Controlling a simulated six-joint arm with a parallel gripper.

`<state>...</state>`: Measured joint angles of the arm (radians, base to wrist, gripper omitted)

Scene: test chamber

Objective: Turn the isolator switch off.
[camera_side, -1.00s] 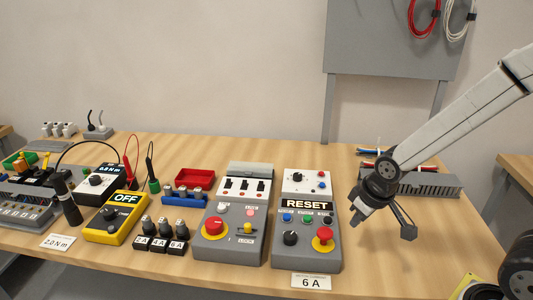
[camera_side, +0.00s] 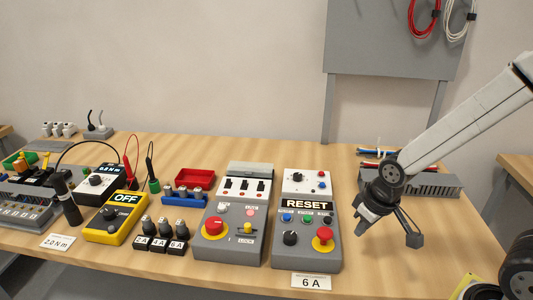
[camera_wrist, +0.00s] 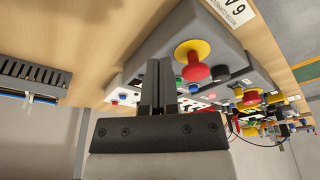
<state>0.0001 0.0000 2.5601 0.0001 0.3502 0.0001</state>
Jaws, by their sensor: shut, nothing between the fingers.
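Two grey control boxes stand at mid-table. The left box (camera_side: 211,252) carries a red knob on a yellow ring (camera_side: 214,226) and a small yellow lever (camera_side: 247,229) beside a LOCK label. The right box (camera_side: 306,256) carries a RESET label, a black rotary knob (camera_side: 290,238) and a red mushroom button on a yellow collar (camera_side: 324,235). I cannot tell for certain which control is the isolator switch. My gripper (camera_side: 361,226) is shut and empty, in the air right of the right box. In the wrist view, its fingers (camera_wrist: 157,65) appear beside the red mushroom button (camera_wrist: 195,71).
A grey slotted duct (camera_side: 430,184) with wires lies behind my gripper. A red bin (camera_side: 195,178), a yellow meter showing OFF (camera_side: 104,231) and several black weight-like pieces stand left of the boxes. A "6 A" card (camera_side: 311,282) lies in front. Bare table lies at the right front.

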